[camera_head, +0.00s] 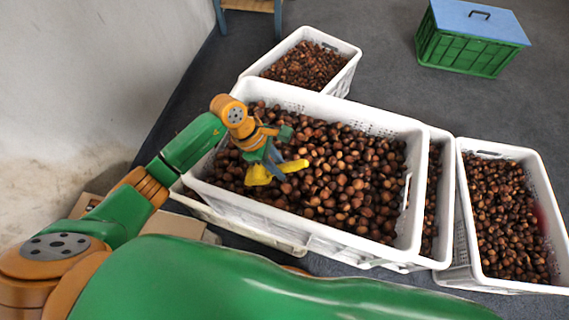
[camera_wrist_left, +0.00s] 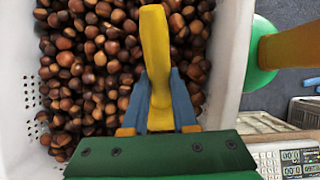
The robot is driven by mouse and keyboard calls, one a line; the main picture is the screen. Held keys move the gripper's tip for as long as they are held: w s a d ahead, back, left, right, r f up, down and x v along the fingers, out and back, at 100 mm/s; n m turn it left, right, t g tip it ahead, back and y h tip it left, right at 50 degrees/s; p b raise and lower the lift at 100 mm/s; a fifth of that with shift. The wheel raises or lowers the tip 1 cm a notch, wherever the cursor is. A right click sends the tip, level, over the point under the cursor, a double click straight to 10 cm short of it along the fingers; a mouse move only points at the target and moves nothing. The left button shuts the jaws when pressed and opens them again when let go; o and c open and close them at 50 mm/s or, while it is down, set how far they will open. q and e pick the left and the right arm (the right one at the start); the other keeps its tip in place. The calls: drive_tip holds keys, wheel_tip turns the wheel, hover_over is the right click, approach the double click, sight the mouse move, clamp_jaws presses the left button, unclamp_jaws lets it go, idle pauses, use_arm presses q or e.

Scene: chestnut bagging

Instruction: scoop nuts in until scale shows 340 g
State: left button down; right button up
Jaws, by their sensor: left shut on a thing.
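My left gripper (camera_head: 272,165) is shut on a yellow scoop (camera_head: 258,176) over the left part of the large white crate (camera_head: 305,98) of brown nuts (camera_head: 345,165). In the left wrist view the scoop's yellow handle (camera_wrist_left: 155,45) stands between the blue fingers of the gripper (camera_wrist_left: 160,92), with nuts (camera_wrist_left: 90,60) behind it. Whether the scoop holds nuts is hidden. A scale's panel (camera_wrist_left: 285,160) with keys and a display shows at the lower right of the wrist view; its digits are too small to read surely. My right gripper is not in view.
More white crates of nuts stand behind (camera_head: 345,78) and to the right (camera_head: 520,155) of the large crate. A green crate with a blue lid (camera_head: 470,50) stands at the upper right. A pale wall (camera_head: 80,90) is close on the left. Grey floor (camera_head: 390,90) is free behind the crates.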

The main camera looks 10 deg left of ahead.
sight(251, 176)
use_arm(q)
drive_tip(key=shift+y, duration=0.3)
drive_tip(key=a+f+b, duration=0.1)
drive_tip(key=a+f, duration=0.1)
drive_tip(key=f, duration=0.1)
drive_tip(key=shift+a+f+b, duration=0.3)
drive_tip(key=shift+a+b, duration=0.05)
drive_tip(key=shift+b, duration=0.05)
drive_tip(key=a+y, duration=0.1)
drive_tip(key=a, duration=0.1)
drive_tip(key=a+f+y, duration=0.2)
drive_tip(key=a, duration=0.1)
drive_tip(key=shift+s+a+f, duration=0.1)
drive_tip(key=shift+a, duration=0.2)
wheel_tip(251, 176, up, 9)
drive_tip(key=d+y+p, duration=0.2)
drive_tip(key=y+p, duration=0.2)
drive_tip(key=p, duration=0.3)
drive_tip(key=shift+r, duration=0.2)
